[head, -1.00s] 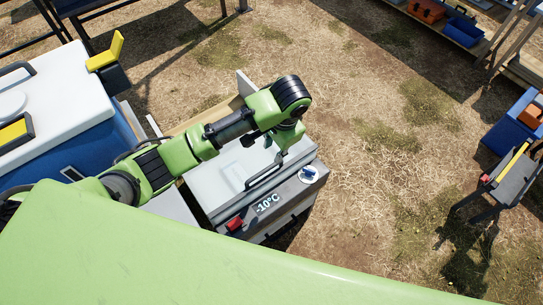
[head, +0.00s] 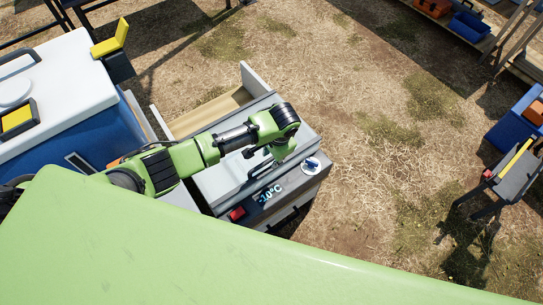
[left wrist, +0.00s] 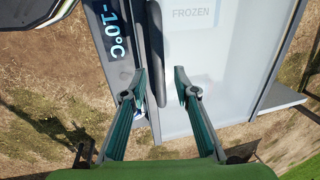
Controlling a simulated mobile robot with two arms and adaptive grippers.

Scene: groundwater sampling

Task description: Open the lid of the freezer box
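The freezer box (head: 285,190) has a grey front panel with a "-10°C" display. Its pale lid (head: 221,182) looks shut. A dark bar handle (head: 259,171) runs along the lid's front edge. My left gripper (head: 275,158) is over the front part of the lid, close to the handle and partly hiding it. In the left wrist view the lid (left wrist: 205,70) is marked "FROZEN", and the handle (left wrist: 154,45) appears between the two spread fingers of my left gripper (left wrist: 157,95). I cannot tell whether a finger touches it. My right gripper is out of view.
A blue cooler with a white top (head: 60,70) stands at the left. A wooden tray-like box (head: 212,108) lies behind the freezer box. A small table (head: 513,178) and a blue crate (head: 512,130) are at the right. Dry grass ground between is clear.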

